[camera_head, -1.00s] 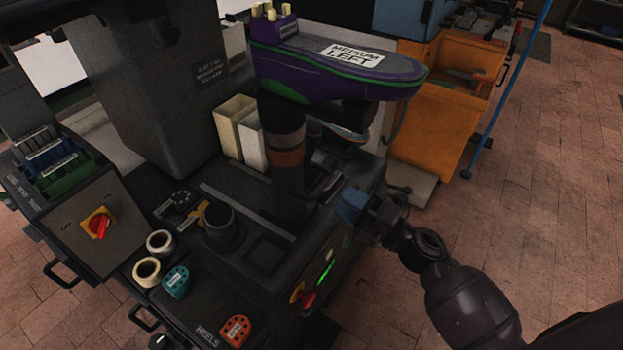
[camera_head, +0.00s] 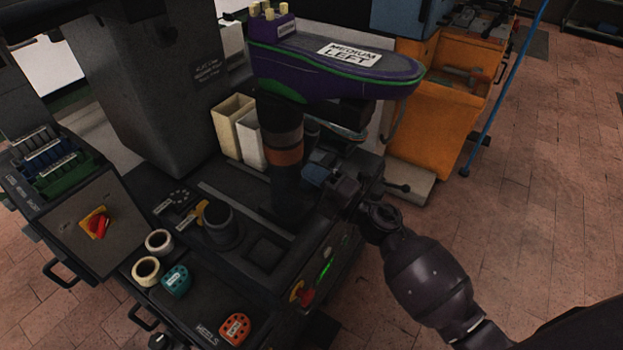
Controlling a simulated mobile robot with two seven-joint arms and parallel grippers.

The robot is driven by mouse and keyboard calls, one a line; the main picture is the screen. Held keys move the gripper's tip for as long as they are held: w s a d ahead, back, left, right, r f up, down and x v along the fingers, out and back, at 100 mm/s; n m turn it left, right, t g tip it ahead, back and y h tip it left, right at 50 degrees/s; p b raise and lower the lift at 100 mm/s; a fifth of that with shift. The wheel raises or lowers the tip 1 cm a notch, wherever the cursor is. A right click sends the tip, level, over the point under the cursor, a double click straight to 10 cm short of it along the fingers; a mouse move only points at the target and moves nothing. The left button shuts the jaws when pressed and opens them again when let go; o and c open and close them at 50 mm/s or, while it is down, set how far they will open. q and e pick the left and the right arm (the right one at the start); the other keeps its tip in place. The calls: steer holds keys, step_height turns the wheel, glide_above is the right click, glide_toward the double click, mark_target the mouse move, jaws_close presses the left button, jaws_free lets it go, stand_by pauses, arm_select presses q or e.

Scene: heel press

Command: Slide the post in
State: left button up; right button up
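The dark post (camera_head: 287,185) with an orange-brown band stands upright on the press bed. A purple and green shoe form (camera_head: 330,75) labelled "MEDIUM LEFT" sits over its top, toe pointing right. My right gripper (camera_head: 316,176) reaches in from the lower right and is just right of the post, below the form. A blue part shows at its tip. I cannot tell whether its fingers touch the post or are open or shut. My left gripper is not in view.
Tape rolls (camera_head: 147,270), a teal heel piece (camera_head: 176,281) and an orange one (camera_head: 234,329) lie in front. An orange cabinet (camera_head: 437,125) stands behind.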

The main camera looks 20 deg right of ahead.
jaws_close()
steer(key=f+b+x, duration=0.1)
steer(key=f+x, duration=0.2)
steer(key=x, duration=1.4)
steer(key=shift+w+b, duration=0.2)
steer(key=shift+b, duration=0.15)
steer(key=shift+a+r, duration=0.1)
steer(key=shift+r, duration=0.05)
